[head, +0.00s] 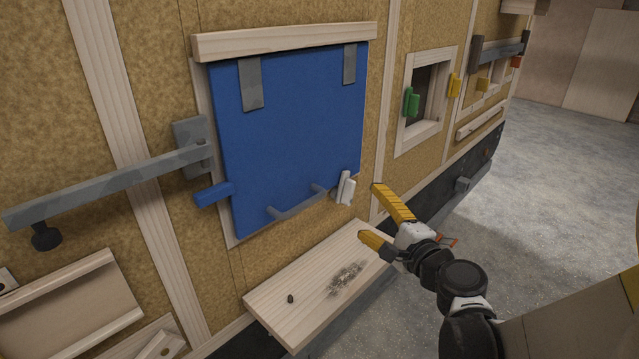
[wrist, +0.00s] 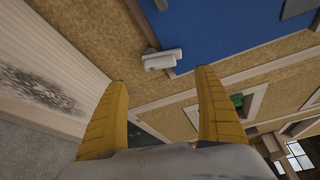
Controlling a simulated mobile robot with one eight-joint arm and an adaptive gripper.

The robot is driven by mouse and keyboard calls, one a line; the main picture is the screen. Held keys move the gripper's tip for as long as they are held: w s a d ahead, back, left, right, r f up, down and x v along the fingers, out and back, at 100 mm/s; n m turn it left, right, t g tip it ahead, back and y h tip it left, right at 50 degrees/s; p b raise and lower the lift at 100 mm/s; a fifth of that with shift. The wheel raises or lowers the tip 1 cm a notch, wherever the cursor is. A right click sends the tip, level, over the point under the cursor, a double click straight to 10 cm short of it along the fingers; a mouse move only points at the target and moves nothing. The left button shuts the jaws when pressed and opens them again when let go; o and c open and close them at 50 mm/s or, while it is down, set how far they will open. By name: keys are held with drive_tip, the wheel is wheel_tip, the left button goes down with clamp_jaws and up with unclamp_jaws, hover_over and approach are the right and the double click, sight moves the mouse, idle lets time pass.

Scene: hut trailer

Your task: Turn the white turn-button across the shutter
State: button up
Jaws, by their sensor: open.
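The blue shutter (head: 285,135) hangs flat against the tan wall from two grey straps, with a grey handle bar (head: 298,203) low on it. The white turn-button (head: 345,188) sits at the shutter's lower right corner, standing roughly upright in the head view. In the wrist view the white turn-button (wrist: 161,60) lies ahead of the fingers, at the edge of the blue shutter (wrist: 215,25). My gripper (head: 377,213) has yellow fingers spread apart and empty, to the right of and slightly below the turn-button, not touching it. The fingers also show in the wrist view (wrist: 161,85).
A blue turn-button (head: 213,194) is at the shutter's lower left. A wooden shelf (head: 275,300) with a dark smudge juts out below. A small window with a green button (head: 411,101) and a yellow button (head: 453,85) is to the right. A grey bar (head: 110,188) sticks out at left.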

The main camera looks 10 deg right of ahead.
sight(352, 195)
drive_tip(key=b+x, duration=0.2)
drive_tip(key=x, duration=0.8)
drive_tip(key=shift+w, duration=0.15)
drive_tip(key=c, duration=1.2)
